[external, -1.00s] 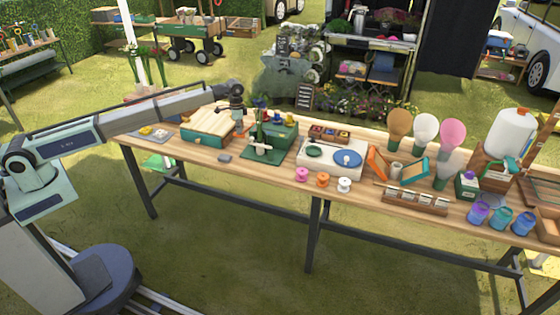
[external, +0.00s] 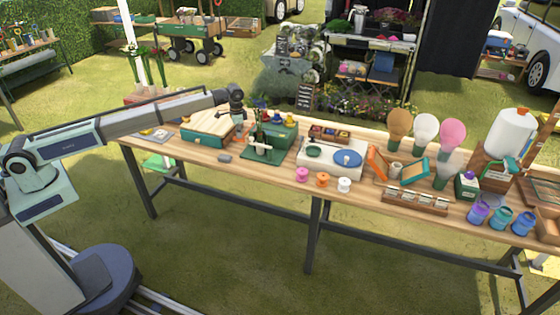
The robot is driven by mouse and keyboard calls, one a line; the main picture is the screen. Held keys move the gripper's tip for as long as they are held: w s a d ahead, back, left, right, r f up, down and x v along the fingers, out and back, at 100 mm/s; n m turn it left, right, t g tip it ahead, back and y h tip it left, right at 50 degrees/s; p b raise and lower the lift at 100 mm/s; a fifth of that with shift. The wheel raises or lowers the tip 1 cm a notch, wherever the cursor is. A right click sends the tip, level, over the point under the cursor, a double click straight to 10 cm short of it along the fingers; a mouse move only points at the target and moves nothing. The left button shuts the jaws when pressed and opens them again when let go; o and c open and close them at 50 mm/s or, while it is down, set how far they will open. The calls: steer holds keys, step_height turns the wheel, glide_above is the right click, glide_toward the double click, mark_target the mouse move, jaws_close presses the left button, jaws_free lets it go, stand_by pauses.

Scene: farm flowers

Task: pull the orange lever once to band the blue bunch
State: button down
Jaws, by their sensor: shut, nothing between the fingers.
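My gripper (external: 238,121) points down over the left part of the wooden table, between a wood-topped green box and a green stand. It is small in the picture and looks shut and empty. The green stand (external: 264,154) has an upright dark post and pale parts at its front. A small orange patch (external: 239,134) shows just below my gripper; I cannot tell whether it is the lever or whether I touch it. Small blue, yellow and red tops (external: 270,117) show behind the stand. I cannot make out the blue bunch clearly.
The wood-topped green box (external: 205,128) is left of my gripper. A white unit (external: 330,158) with green and blue discs stands right of the stand. Pink, orange and white spools (external: 322,180) line the front edge. The right half of the wooden table (external: 270,172) is crowded.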

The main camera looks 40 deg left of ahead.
step_height(320, 180, up, 15)
steer(key=s+p, duration=0.1)
steer(key=p, duration=0.6)
steer(key=shift+s+d+f, duration=0.2)
steer(key=shift+s+d, duration=0.2)
